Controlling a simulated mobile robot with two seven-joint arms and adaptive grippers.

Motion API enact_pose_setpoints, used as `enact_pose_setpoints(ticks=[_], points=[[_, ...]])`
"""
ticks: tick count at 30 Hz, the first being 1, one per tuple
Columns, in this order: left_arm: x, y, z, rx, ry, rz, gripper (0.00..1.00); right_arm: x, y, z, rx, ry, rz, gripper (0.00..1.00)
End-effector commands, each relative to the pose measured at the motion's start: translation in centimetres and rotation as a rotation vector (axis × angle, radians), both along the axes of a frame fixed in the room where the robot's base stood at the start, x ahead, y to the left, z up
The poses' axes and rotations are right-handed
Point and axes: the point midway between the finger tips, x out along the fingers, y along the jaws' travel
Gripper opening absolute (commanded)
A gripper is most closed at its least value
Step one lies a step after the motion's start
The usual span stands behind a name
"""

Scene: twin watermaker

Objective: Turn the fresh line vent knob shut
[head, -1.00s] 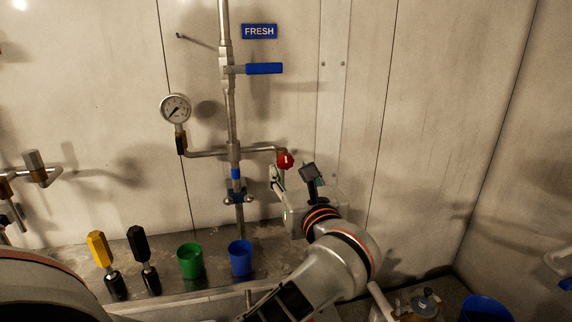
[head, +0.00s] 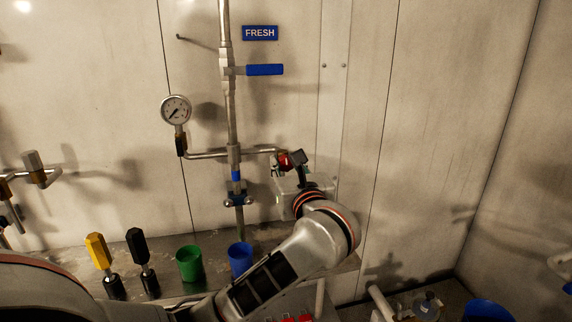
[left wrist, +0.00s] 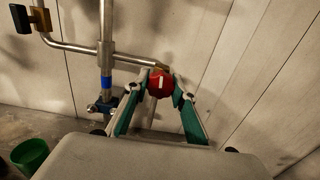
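The red vent knob (head: 285,160) sits at the right end of the thin side pipe on the fresh line, partly hidden by my gripper in the head view. In the left wrist view the knob (left wrist: 160,83) shows a white mark on its face. My left gripper (head: 284,168) is at the knob. In the left wrist view its two green-lined fingers (left wrist: 160,88) stand apart on either side of the knob. Whether the tips touch it is hard to tell. My right gripper does not show.
A pressure gauge (head: 175,110) and a blue-handled valve (head: 264,70) are on the same pipework, beneath the FRESH sign (head: 260,33). A green cup (head: 189,263) and a blue cup (head: 240,259) stand on the ledge beside yellow (head: 98,250) and black (head: 138,246) handled tools.

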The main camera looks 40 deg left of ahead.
Motion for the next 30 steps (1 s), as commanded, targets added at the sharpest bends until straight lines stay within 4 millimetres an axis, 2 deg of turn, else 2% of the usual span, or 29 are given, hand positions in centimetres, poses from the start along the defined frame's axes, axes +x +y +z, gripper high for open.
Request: enact_pose_setpoints(ticks=[9, 17, 18, 19, 30], points=[[-0.1, 0.0, 0.4, 0.080, 0.092, 0.001, 0.04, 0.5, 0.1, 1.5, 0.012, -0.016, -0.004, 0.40], [-0.1, 0.0, 0.1, 0.090, 0.102, 0.001, 0.04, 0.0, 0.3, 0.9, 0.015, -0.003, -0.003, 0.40], [0.0, 0.0, 0.0, 0.090, 0.102, 0.001, 0.35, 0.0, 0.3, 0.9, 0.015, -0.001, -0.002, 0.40], [0.0, 0.0, 0.0, 0.090, 0.102, 0.001, 0.43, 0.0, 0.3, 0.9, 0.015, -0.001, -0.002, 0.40], [-0.1, -0.1, 0.0, 0.087, 0.102, -0.001, 0.43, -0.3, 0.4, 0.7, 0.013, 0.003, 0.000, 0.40]])
